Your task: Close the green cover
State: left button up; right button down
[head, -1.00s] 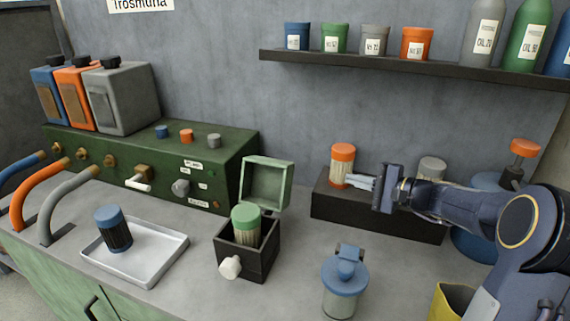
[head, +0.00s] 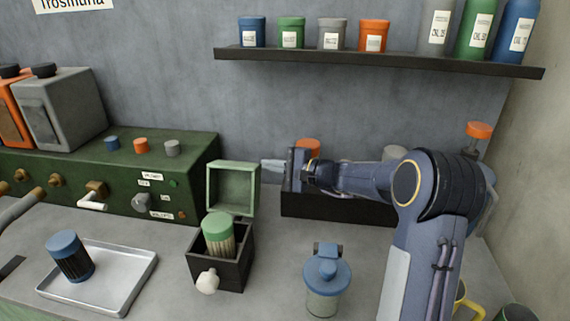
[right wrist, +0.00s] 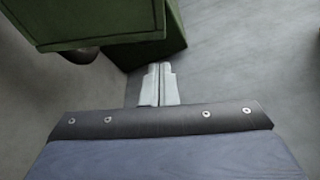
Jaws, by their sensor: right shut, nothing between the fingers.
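The green cover (head: 232,188) is a square framed lid that stands raised, open, at the back of a small black box (head: 221,258). A roll with a green cap (head: 217,228) stands in the box, and a pale knob (head: 207,281) sticks out of the box's front. My right gripper (head: 272,169) is shut and empty, just right of the cover's upper right edge in the head view. In the right wrist view its closed fingers (right wrist: 158,84) point toward a dark green body at the top. My left gripper is not in view.
A blue-capped roll (head: 69,256) stands on a white tray (head: 142,268) at the left. A blue-lidded jar (head: 326,282) stands right of the box. A dark rack (head: 300,206) holds an orange-capped roll (head: 308,147). The green machine (head: 190,150) stands behind.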

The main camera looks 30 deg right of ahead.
jog(key=shift+s+a+r, duration=0.3)
jog(key=shift+s+a, duration=0.05)
jog(key=shift+s, duration=0.2)
jog(key=shift+s+a+r, duration=0.3)
jog(key=shift+s, duration=0.2)
jog(key=s+a+r+n+t+y+b, duration=0.2)
jog(key=s+a+r+n+b, duration=0.3)
jog(key=b, duration=2.5)
jog(key=shift+s+a+n+t, duration=0.3)
jog(key=shift+s+a+n, duration=2.3)
jog(key=shift+s, duration=1.5)
jog(key=shift+d, duration=0.15)
